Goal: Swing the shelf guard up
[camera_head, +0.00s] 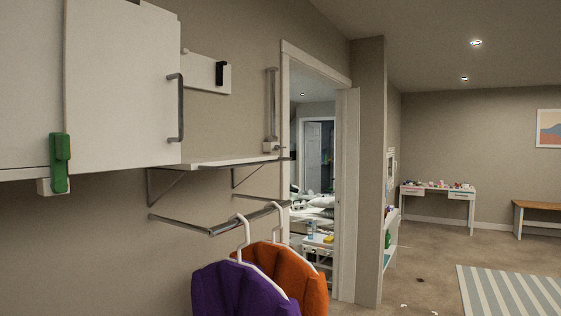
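A white wall shelf (225,162) is on the left wall, on metal brackets. A grey metal bar (272,105) stands upright at its far end, above a small pale block (270,146). It may be the shelf guard, but I cannot tell for sure. A short dark rod shows by the shelf's far end. Neither of my grippers is in view.
A white cabinet (120,90) with a metal handle and a green latch (60,162) is at left. A purple garment (240,291) and an orange garment (290,272) hang from a rail under the shelf. A doorway is beyond; open floor lies right.

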